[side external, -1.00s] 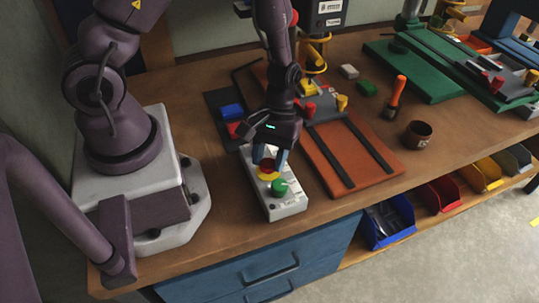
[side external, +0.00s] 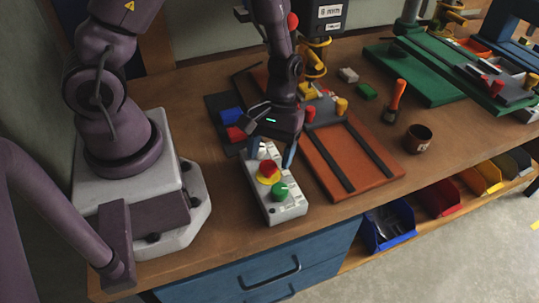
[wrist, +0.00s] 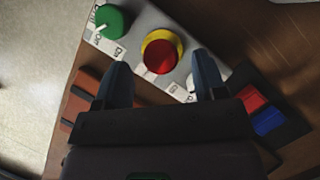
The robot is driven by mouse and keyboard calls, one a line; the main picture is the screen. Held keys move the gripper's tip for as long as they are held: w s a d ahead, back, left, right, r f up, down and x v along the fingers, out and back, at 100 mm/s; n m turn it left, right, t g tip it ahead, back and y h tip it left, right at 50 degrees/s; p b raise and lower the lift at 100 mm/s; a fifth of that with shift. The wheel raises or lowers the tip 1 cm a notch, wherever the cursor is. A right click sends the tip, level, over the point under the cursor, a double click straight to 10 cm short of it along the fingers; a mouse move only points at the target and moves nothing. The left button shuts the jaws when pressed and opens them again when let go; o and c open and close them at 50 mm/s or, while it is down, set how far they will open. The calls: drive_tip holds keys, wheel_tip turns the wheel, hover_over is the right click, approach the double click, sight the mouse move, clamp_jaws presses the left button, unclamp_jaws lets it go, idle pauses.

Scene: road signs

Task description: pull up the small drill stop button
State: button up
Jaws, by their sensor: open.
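The control box (side external: 284,211) is a light grey block on the bench, with a red stop button (side external: 268,167) on a yellow collar and a green knob (side external: 280,189) nearer its front end. In the wrist view the red button (wrist: 160,56) lies just beyond and between my fingertips, with the green knob (wrist: 113,21) to the upper left. My gripper (side external: 271,155) is open and empty, above the box's back part. In the wrist view my gripper's two blue fingers (wrist: 163,72) stand wide apart. Neither finger visibly touches the button.
An orange-red base plate with dark rails (side external: 375,181) lies right of the box. Blue (side external: 231,115) and red (side external: 236,134) blocks sit behind it on a dark mat. A brown cup (side external: 418,139) and an orange-handled tool (side external: 397,98) stand farther right. Bench front is clear.

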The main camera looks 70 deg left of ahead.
drive_tip(key=v, duration=0.6)
drive_tip(key=shift+r, duration=0.25)
drive_tip(key=s+r+m+t+y, duration=0.1)
drive_tip(key=s+r+m+t, duration=0.2)
drive_tip(key=r, duration=0.7)
drive_tip(key=s+a+r+m+t+y, duration=0.1)
drive_tip(key=s+r+m+t, duration=0.3)
drive_tip(key=r, duration=0.7)
drive_tip(key=shift+r+m+t+y, duration=0.3)
drive_tip(key=shift+m+t+y, duration=0.3)
drive_tip(key=shift+m+t, duration=0.35)
drive_tip(key=shift+s+a, duration=0.1)
drive_tip(key=shift+c, duration=0.4)
